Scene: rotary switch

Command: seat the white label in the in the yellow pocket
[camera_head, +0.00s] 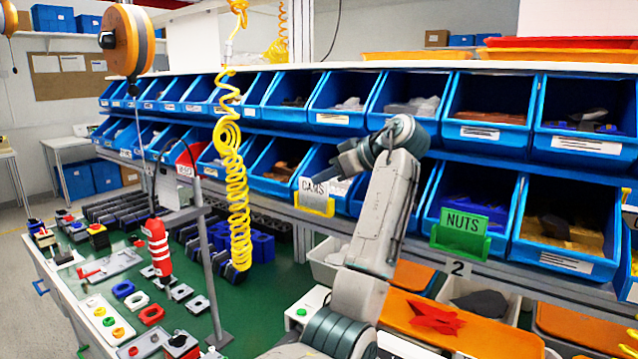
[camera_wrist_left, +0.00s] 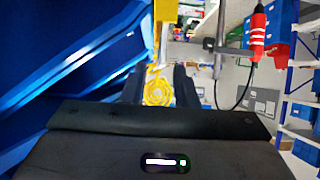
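The white label (camera_head: 313,188), printed CAMS, stands upright at the yellow pocket (camera_head: 316,206) on the front of a blue bin in the lower row. Its lower edge meets the pocket's lip; how deep it sits I cannot tell. My left gripper (camera_head: 337,165) is just above and right of the label, pointing left. In the left wrist view its two dark fingers (camera_wrist_left: 158,88) stand apart with a gap between them and nothing held. Neither the label nor the pocket can be made out clearly there. My right gripper is not in view.
A green NUTS label (camera_head: 463,222) marks a bin to the right. A yellow coiled hose (camera_head: 231,170) and a red hanging tool (camera_head: 158,250) hang left of my arm. Blue bins (camera_wrist_left: 70,60) are close beside the left gripper. An orange-lidded box (camera_head: 480,335) lies below.

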